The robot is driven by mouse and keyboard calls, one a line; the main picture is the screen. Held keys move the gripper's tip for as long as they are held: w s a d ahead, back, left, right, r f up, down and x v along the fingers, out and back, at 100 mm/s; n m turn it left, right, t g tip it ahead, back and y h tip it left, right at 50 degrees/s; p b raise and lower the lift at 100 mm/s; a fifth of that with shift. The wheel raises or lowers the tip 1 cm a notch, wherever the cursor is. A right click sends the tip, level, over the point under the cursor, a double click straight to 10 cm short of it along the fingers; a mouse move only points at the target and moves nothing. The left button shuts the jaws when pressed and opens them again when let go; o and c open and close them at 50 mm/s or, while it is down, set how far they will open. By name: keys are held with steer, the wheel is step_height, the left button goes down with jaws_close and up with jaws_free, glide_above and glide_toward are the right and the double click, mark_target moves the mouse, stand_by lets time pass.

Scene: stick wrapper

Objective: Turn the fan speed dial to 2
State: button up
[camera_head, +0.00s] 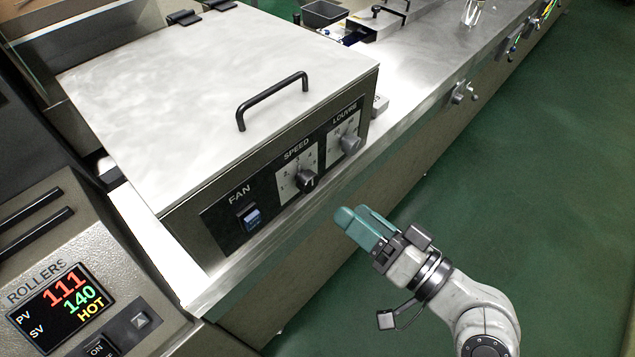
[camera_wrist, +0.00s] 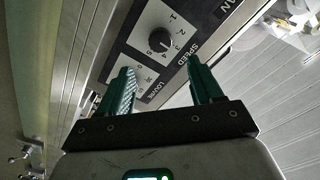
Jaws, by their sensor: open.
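The fan speed dial (camera_head: 306,181) is a black knob on a white plate marked SPEED, on the dark front panel of the metal unit. In the wrist view the dial (camera_wrist: 158,39) shows beyond the fingertips, its white mark pointing towards the 3 to 4 side of the scale; the exact number is hard to tell. My gripper (camera_head: 356,218) has teal fingers and hangs in front of the panel, to the lower right of the dial and apart from it. In the wrist view my gripper (camera_wrist: 161,77) is open and empty, with the dial between and beyond its fingers.
The LOUVRE dial (camera_head: 351,143) is right of the speed dial. The blue FAN switch (camera_head: 250,217) is to its left. A black lid handle (camera_head: 272,100) stands above. A metal ledge (camera_head: 285,236) runs below the panel. The green floor (camera_head: 540,180) at right is open.

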mark_target(313, 184)
steer(key=p+x, duration=0.2)
steer(key=x, duration=0.7)
steer(key=shift+a+p, duration=0.25)
steer(key=shift+p, duration=0.15)
steer(key=shift+c, duration=0.4)
steer(key=c, duration=1)
